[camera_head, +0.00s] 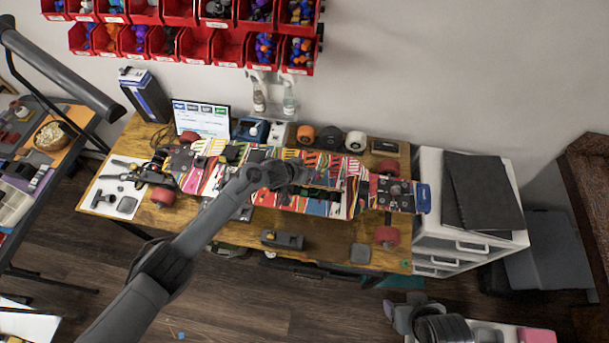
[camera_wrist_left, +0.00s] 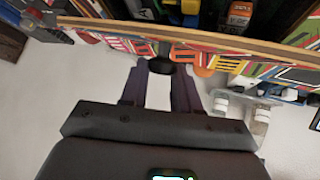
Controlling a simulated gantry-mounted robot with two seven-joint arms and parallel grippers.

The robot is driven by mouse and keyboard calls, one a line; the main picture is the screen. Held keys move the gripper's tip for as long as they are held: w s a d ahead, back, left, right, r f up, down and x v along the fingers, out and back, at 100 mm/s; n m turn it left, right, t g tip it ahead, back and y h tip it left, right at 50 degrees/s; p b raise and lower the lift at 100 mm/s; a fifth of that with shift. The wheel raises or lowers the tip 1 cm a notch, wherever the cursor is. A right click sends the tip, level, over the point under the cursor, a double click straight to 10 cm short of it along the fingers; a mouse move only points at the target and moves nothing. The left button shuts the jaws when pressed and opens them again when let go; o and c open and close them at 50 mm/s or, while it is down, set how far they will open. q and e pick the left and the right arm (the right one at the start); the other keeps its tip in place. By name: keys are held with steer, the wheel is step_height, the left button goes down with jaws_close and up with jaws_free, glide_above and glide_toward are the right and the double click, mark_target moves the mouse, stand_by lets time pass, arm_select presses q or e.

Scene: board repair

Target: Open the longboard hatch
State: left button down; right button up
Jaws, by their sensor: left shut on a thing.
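The longboard (camera_head: 213,174) lies wheels up on the wooden workbench, its underside covered in multicoloured stripes. Its hatch (camera_wrist_left: 107,43) is a striped panel with a bare wooden edge, raised at an angle. In the head view a dark compartment (camera_head: 322,196) with parts inside shows in the board. My left gripper (camera_head: 296,172) is at the hatch, over the middle of the board. In the left wrist view its fingers (camera_wrist_left: 172,80) are shut on a small black knob (camera_wrist_left: 174,56) at the hatch. The arm hides part of the board.
Wheels (camera_head: 328,138) stand behind the board, near a small screen (camera_head: 202,121) and bottles (camera_head: 289,106). A dark block (camera_head: 282,239) lies on the front of the bench. A white drawer unit (camera_head: 432,222) with dark folders adjoins on the right. Red bins (camera_head: 229,46) hang above.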

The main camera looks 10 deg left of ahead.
arm_select(q)
steer(key=shift+w+r+g, duration=0.45)
steer(key=shift+w+g, duration=0.05)
steer(key=shift+g, duration=0.1)
steer(key=c, duration=0.9)
jaws_free()
steer(key=shift+o, duration=0.2)
steer(key=shift+s+a+r, duration=0.15)
steer(key=shift+a+r, duration=0.05)
steer(key=shift+r, duration=0.2)
steer(key=p+v, duration=0.1)
steer(key=v, duration=0.9)
